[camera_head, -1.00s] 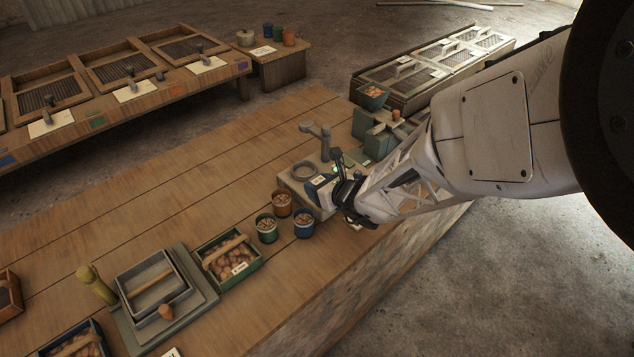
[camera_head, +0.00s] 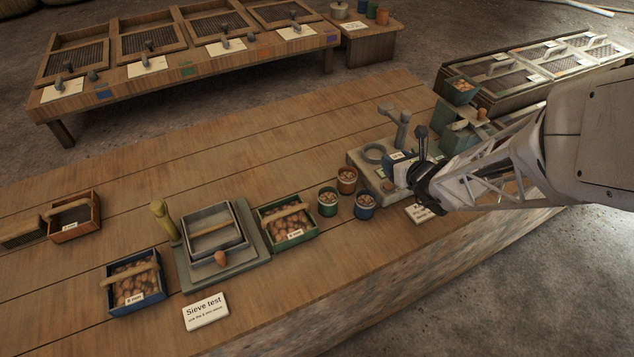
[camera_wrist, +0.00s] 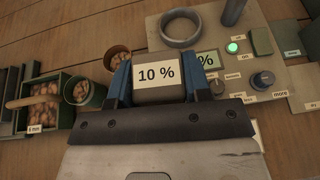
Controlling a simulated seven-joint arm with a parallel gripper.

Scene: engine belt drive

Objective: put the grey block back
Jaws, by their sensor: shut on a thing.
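My gripper (camera_wrist: 158,82) is shut on the grey block (camera_wrist: 160,94), which carries a white "10 %" label facing the wrist camera. Blue fingers grip it on both sides. In the head view my gripper (camera_head: 411,172) is at the right part of the grey panel (camera_head: 362,166), with the block's pale face just showing. Behind the block in the wrist view, a green-edged "%" label (camera_wrist: 208,60) on the panel (camera_wrist: 290,75) is partly covered. I cannot tell whether the block touches the panel.
The panel carries a ring (camera_wrist: 181,28), a lit green button (camera_wrist: 232,47) and knobs (camera_wrist: 263,79). Small cups of nuts (camera_head: 365,205) stand left of it, then a green crate (camera_head: 288,226) and a sieve stack (camera_head: 213,235). Bare bench lies behind the sieve and cups.

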